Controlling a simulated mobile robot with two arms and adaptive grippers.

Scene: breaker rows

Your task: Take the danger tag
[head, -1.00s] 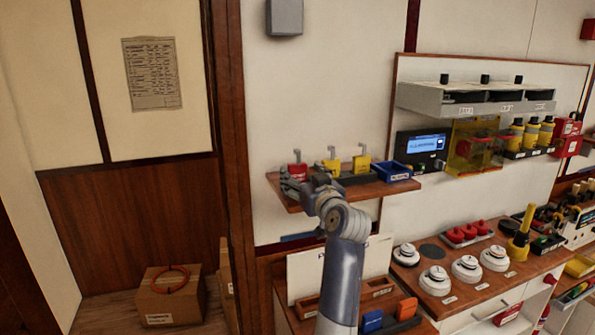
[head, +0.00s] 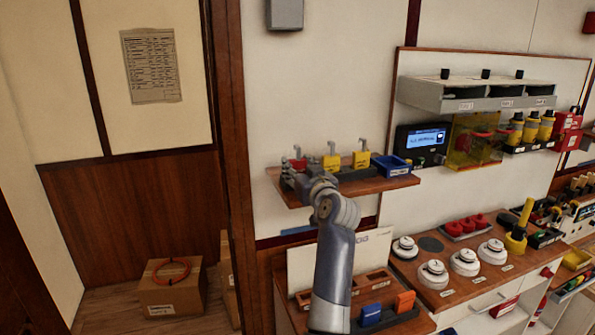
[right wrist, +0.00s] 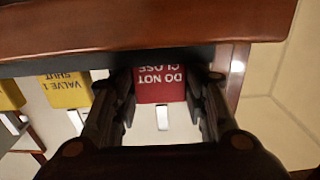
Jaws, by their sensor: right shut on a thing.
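The red danger tag (head: 298,164), lettered "DO NOT CLOSE", stands at the left end of a row of tags on the small wooden wall shelf (head: 385,187). In the right wrist view the red tag (right wrist: 160,86) sits between the two fingers, its pale hook pointing down the picture. My right gripper (head: 289,177) is shut on it at the shelf's left end; it also shows in the right wrist view (right wrist: 162,100). The arm hides part of the shelf front. My left gripper is not in view.
Two yellow tags (head: 332,161) (head: 361,159) stand close to the right of the red one, one reading "VALVE 1 SHUT". A blue bin (head: 391,166) is at the shelf's right. A wooden door frame (head: 231,130) stands left. Below is a counter with round white devices (head: 433,274).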

